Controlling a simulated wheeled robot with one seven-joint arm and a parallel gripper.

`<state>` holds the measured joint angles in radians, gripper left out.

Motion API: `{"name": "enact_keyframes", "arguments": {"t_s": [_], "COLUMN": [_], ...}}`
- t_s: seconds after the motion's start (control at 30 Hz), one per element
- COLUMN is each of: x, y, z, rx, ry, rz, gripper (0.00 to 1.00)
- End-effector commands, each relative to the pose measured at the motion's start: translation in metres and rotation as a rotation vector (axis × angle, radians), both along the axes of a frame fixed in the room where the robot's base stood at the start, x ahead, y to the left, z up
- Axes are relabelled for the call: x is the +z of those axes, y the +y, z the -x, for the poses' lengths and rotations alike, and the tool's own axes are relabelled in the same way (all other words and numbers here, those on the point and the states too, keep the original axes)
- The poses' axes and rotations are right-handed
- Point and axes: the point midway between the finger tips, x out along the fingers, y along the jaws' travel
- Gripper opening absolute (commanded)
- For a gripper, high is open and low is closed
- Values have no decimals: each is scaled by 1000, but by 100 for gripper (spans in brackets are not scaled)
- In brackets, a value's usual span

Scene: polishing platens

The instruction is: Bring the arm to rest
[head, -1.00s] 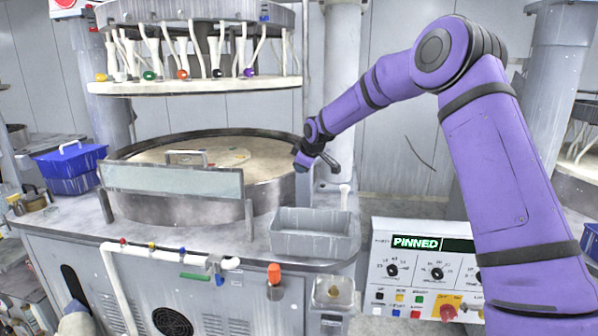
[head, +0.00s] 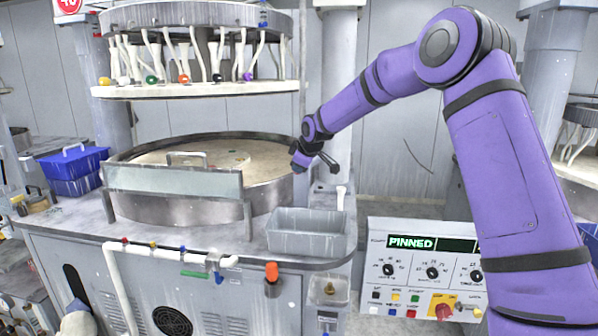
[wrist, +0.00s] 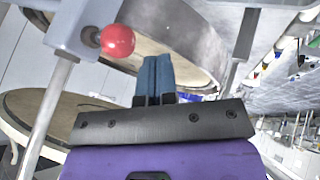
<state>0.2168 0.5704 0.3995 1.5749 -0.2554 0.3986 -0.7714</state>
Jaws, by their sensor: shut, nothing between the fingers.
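My purple arm comes in from the right in the head view and bends down to the left at its elbow. My gripper (head: 301,163) hangs by the right rim of the round polishing platen (head: 225,192), above the machine top. In the wrist view my gripper (wrist: 158,72) shows its two blue-grey fingers pressed together, with nothing between them. A red ball-shaped knob (wrist: 117,41) on a grey bracket is close to the fingers in the wrist view; I cannot tell whether they touch.
A control panel (head: 430,275) reading PINNED is at front right. A clear splash guard (head: 172,181) stands before the platen. A blue box (head: 75,170) is at left. The carousel (head: 200,88) with hoses hangs above.

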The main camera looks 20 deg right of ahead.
Motion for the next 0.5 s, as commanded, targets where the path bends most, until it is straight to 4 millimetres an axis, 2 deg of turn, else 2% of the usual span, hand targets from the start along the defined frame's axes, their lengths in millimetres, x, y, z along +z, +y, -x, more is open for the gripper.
{"name": "enact_keyframes", "arguments": {"t_s": [0.3,0.5], "x": [43,57], "y": [-8,-10], "z": [34,44], "rx": [0,1], "ry": [3,5], "rz": [1,0], "gripper": [0,0]}}
